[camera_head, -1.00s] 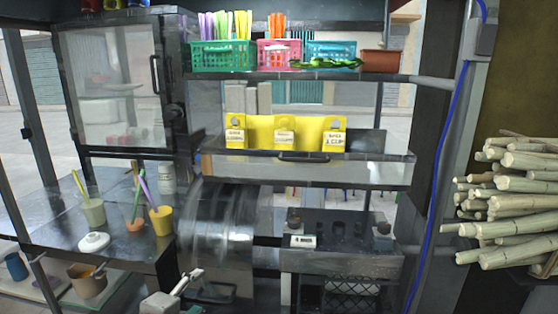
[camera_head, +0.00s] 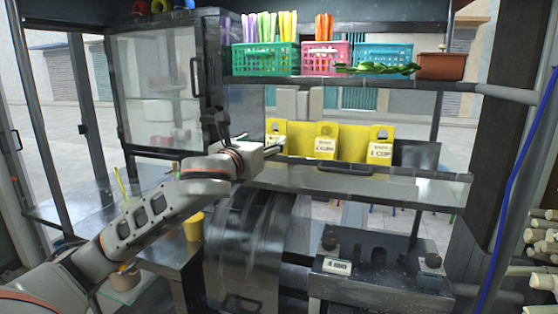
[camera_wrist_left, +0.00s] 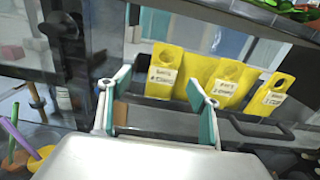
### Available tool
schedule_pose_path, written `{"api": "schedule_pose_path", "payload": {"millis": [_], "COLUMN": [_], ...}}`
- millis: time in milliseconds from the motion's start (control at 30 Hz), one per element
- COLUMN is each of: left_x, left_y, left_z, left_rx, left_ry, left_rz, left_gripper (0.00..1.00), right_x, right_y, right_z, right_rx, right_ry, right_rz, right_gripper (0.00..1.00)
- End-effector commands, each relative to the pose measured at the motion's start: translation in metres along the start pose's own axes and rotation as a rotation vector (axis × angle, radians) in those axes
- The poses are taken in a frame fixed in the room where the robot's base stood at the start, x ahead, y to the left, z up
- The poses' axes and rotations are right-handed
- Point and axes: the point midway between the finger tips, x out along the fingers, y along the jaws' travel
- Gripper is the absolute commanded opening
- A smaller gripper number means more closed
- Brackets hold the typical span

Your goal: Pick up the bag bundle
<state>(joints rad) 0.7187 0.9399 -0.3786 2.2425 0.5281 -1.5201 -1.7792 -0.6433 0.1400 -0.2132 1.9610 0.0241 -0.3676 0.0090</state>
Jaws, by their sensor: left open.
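The yellow bag bundle (camera_head: 350,143) stands on the middle shelf, with several yellow bags side by side, each with a hole at the top and a white printed label. It also shows in the left wrist view (camera_wrist_left: 225,80), beyond the fingers. My left gripper (camera_head: 272,145) is at the left end of the bags in the head view, partly covering the leftmost one. In the left wrist view its two fingers (camera_wrist_left: 157,108) are apart with nothing held between them; the leftmost bag appears ahead between them. My right gripper is not in view.
Above the bags, a shelf holds a green basket (camera_head: 265,58), a pink basket (camera_head: 326,60), a blue basket (camera_head: 382,55) and a brown box (camera_head: 441,66). A glass-door cabinet (camera_head: 160,85) stands close left of the bags.

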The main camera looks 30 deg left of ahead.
Motion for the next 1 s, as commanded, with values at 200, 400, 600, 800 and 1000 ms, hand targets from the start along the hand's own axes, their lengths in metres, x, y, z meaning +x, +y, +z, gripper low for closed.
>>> {"api": "schedule_pose_path", "payload": {"millis": [200,400,600,800,1000], "left_x": [0.023,0.051,0.063,0.063,0.063], "left_y": [-0.004,-0.007,-0.008,-0.008,-0.008], "left_z": [-0.002,-0.004,-0.004,-0.005,-0.005], "left_rx": [-0.004,-0.005,-0.003,-0.002,-0.002], "left_ry": [0.001,0.0,0.0,0.0,0.0], "left_rz": [-0.002,0.0,-0.002,-0.002,-0.002], "left_gripper": [0.62,0.62,0.62,0.6,0.24], "right_x": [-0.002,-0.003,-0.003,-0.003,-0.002], "right_y": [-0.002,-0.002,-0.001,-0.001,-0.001], "right_z": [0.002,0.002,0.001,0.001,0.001], "right_rx": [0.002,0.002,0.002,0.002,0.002], "right_ry": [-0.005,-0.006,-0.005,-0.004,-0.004], "right_rz": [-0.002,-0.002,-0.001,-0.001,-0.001], "right_gripper": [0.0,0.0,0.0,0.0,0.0]}}
